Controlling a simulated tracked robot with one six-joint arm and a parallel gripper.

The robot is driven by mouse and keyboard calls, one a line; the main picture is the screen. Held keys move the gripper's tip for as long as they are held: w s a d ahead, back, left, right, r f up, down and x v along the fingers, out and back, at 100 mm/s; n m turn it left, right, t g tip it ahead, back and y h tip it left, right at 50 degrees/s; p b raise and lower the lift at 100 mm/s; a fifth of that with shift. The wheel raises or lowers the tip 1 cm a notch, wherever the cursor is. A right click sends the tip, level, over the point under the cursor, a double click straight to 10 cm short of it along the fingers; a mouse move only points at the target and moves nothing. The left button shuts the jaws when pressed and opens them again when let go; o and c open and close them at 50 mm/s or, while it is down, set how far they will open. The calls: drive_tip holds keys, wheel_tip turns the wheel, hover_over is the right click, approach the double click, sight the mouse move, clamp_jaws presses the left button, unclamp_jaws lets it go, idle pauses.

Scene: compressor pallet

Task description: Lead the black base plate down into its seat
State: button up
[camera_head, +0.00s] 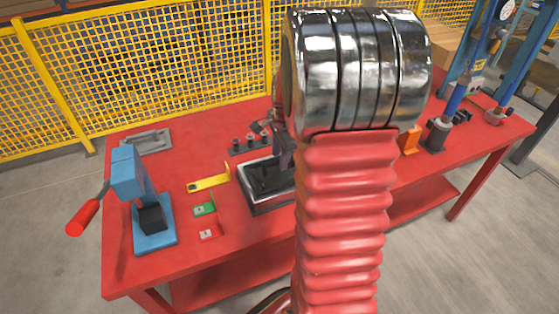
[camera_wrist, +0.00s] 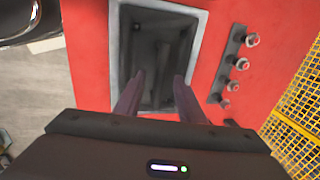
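The black base plate (camera_head: 266,178) lies within a silver-rimmed tray (camera_head: 270,207) near the middle of the red bench. In the wrist view the dark plate (camera_wrist: 160,48) fills most of the inside of the pale rim (camera_wrist: 204,30). How deep it sits is hard to tell. My gripper (camera_head: 284,158) points down at the back right of the plate, and my arm hides part of the tray. In the wrist view my gripper (camera_wrist: 160,75) has its two fingers apart over the plate. Dark surface shows between them; whether they clasp part of it is unclear.
A row of small studs (camera_wrist: 240,65) stands close beside the tray. A yellow bracket (camera_head: 208,183), a green block (camera_head: 204,209) and a red block (camera_head: 209,232) lie left of it. A blue press (camera_head: 150,205) stands further left, and a grey frame (camera_head: 150,141) lies behind.

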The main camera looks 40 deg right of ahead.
wheel_tip(320, 180, up, 11)
drive_tip(key=s, duration=0.2)
drive_tip(key=shift+a+f, duration=0.2)
drive_tip(key=shift+a, duration=0.1)
idle(0.8)
drive_tip(key=s+a+r+n+t, duration=0.1)
drive_tip(key=s+a+n, duration=0.3)
drive_tip(key=a+n, duration=0.3)
drive_tip(key=s+a+r+n+t, duration=0.1)
drive_tip(key=s+a+n, duration=0.4)
drive_tip(key=a, duration=0.6)
drive_tip(key=s+a+r+n+t, duration=0.1)
drive_tip(key=s+a+n, duration=0.3)
drive_tip(key=a+n, duration=0.5)
drive_tip(key=shift+s+a+r+y, duration=0.2)
drive_tip(key=shift+a+r+y, duration=0.1)
drive_tip(key=shift+r, duration=0.6)
